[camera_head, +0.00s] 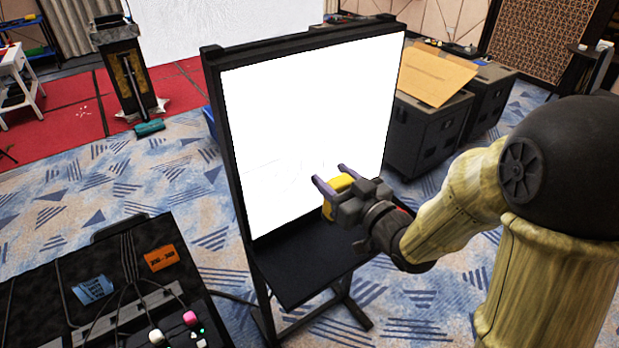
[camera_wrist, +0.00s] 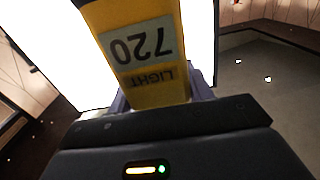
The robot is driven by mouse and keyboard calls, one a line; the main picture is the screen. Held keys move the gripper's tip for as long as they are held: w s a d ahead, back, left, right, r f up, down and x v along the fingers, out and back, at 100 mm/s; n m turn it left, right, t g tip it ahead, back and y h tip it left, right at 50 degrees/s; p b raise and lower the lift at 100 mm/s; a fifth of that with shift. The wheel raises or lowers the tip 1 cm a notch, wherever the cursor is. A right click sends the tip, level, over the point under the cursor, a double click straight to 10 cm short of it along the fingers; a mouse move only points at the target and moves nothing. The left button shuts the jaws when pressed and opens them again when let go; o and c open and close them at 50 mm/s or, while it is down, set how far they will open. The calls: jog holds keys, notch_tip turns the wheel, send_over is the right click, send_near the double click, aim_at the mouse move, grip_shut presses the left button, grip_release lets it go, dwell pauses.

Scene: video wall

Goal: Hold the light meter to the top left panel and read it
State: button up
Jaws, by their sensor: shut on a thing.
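My gripper (camera_head: 331,177) is shut on the yellow light meter (camera_head: 338,184). Both are in front of the lower right part of the lit white panel (camera_head: 310,110), which stands in a black frame. I cannot tell whether the meter touches the panel. In the wrist view the meter (camera_wrist: 158,85) sits between the purple fingers, with the white panel (camera_wrist: 202,40) behind it. Its label or display shows upside down and reads "720" and "LIGHT". The far end of the meter is cut off by the picture's top edge. No dividing lines between panels are clear.
A black shelf (camera_head: 310,278) juts out below the panel. A dark console or case (camera_head: 60,285) with cables, an orange tag and a blue tag is at lower left. Black cases (camera_head: 425,125) stand behind the panel at right. A larger white wall (camera_head: 215,25) is at the back.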

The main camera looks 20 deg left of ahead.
jog(key=shift+v, duration=0.8)
jog(key=shift+s+r, duration=0.1)
jog(key=shift+s, duration=0.1)
jog(key=shift+w, duration=0.15)
jog(key=shift+w+d+f, duration=0.25)
jog(key=shift+w+f, duration=0.1)
jog(key=w+d+f+m+t+h, duration=0.3)
jog(key=w+d+f+m+h, duration=0.2)
jog(key=d+f, duration=0.5)
jog(key=w+d+f+m+t+h, duration=0.3)
jog(key=w+d+f+h, duration=0.4)
jog(key=d+f, duration=0.4)
jog(key=shift+d+m+h+b, duration=0.3)
jog(key=shift+d+m+h, duration=0.45)
jog(key=shift+m+h, duration=0.15)
jog(key=shift+f, duration=0.1)
